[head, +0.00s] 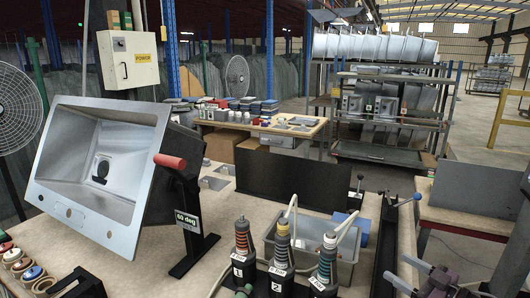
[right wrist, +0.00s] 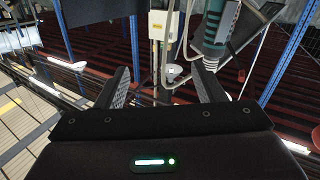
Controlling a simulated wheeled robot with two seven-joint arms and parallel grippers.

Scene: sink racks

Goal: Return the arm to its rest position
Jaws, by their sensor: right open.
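In the right wrist view my right gripper (right wrist: 160,78) is open, its two dark fingers apart with nothing between them. A teal and dark tool (right wrist: 217,32) hangs beyond the right fingertip, apart from the fingers as far as I can tell. In the head view only a dark piece shows at the right edge, and I cannot tell whether its jaws are there. My left gripper is not clearly seen.
A shelf rack (head: 390,110) stands behind. The floor at the right back looks clear.

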